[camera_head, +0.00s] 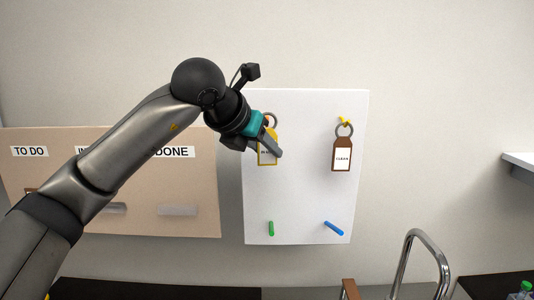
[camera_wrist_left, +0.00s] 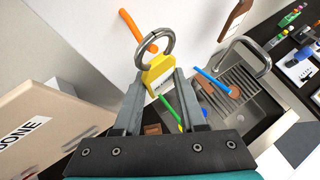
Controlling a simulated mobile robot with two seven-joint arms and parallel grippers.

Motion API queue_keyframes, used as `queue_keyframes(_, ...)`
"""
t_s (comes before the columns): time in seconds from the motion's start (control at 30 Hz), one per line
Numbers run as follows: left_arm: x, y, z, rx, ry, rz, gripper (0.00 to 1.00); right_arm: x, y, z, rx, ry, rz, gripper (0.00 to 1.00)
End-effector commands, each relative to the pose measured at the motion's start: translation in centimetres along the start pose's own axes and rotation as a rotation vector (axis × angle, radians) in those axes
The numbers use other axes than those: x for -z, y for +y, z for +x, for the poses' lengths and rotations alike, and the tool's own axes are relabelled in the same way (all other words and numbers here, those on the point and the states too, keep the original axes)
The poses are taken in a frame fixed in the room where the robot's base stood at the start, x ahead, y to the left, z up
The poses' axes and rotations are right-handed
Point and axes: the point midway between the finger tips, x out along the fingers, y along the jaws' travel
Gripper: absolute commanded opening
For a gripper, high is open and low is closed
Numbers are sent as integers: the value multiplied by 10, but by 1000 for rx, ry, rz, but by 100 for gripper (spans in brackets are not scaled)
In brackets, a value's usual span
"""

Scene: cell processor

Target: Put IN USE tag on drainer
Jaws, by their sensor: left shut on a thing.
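The yellow IN USE tag (camera_head: 268,158) hangs from a grey ring on the white board; its label is partly covered. In the left wrist view, the tag (camera_wrist_left: 160,70) is between the fingers of my left gripper (camera_wrist_left: 159,82), which is shut on it. The gripper (camera_head: 273,143) is at the board's upper left in the head view. The orange peg (camera_wrist_left: 131,24) reaches to the ring (camera_wrist_left: 141,61); I cannot tell whether the ring bears on it. The grooved drainer (camera_wrist_left: 241,72) is by the sink in the wrist view. My right gripper is not in view.
A brown CLEAN tag (camera_head: 342,155) hangs on a yellow peg (camera_head: 344,121). Green (camera_head: 271,228) and blue (camera_head: 333,228) pegs stick out lower on the white board (camera_head: 305,200). A beige TO DO/DONE board (camera_head: 200,222) is left. A metal faucet (camera_head: 437,250) rises at lower right.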

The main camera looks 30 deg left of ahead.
Motion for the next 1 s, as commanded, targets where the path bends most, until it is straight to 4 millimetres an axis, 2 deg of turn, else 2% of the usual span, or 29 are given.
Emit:
queue_keyframes(0.23, 8, -8, -13, -1, 0, 1, 0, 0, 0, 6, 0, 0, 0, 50)
queue_keyframes(0.57, 8, -9, -14, -1, 0, 1, 0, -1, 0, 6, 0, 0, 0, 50)
queue_keyframes(1.0, 29, -25, -35, -1, -1, 2, 0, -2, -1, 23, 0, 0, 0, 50)
